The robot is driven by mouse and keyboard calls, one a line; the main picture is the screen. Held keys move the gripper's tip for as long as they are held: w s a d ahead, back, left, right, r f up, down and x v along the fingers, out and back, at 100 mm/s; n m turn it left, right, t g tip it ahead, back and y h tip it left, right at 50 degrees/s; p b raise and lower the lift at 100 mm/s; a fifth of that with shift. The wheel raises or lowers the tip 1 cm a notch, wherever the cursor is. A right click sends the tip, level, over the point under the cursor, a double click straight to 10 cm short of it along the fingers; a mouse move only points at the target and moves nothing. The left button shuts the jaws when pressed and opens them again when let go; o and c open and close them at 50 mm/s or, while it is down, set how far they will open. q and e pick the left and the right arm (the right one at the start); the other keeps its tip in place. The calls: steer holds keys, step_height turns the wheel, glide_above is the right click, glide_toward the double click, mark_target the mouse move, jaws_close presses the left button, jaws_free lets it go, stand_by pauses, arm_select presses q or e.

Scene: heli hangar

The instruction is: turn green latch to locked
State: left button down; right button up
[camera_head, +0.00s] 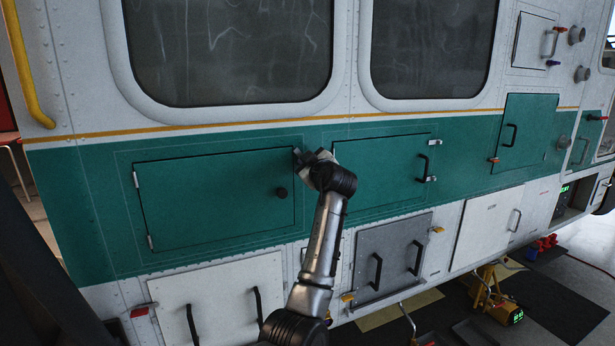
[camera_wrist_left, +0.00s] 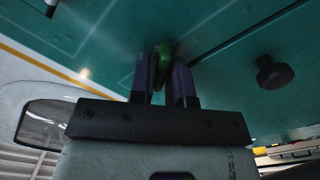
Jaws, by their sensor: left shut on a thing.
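The green latch (camera_wrist_left: 163,58) shows in the left wrist view between the two dark fingers of my left gripper (camera_wrist_left: 165,75). The gripper is shut on it, close against the green panel. The latch is seen nearly edge-on, and I cannot tell whether it stands at locked. In the head view my left gripper (camera_head: 303,157) is at the upper right corner of the large green door (camera_head: 210,205); the latch is hidden there behind the gripper and wrist. My right gripper is not in view.
A black round knob (camera_head: 281,192) sits on the green door; it also shows in the left wrist view (camera_wrist_left: 272,72). Another green door (camera_head: 380,172) with a black handle (camera_head: 423,165) is to the right. White doors (camera_head: 215,300) and a grey door (camera_head: 390,260) lie below.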

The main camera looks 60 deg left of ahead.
arm_select(q)
steer(key=shift+f+n+b, duration=0.2)
steer(key=shift+n+b, duration=0.45)
steer(key=shift+n, duration=0.25)
steer(key=n+b, duration=0.1)
steer(key=n, duration=0.1)
steer(key=shift+n, duration=0.4)
steer(key=shift+s+n+b, duration=0.1)
steer(key=shift+n+b, duration=0.45)
steer(key=shift+n, duration=0.65)
steer(key=shift+n+b, duration=0.3)
steer(key=shift+n, duration=1.5)
steer(key=c, duration=1.2)
jaws_free()
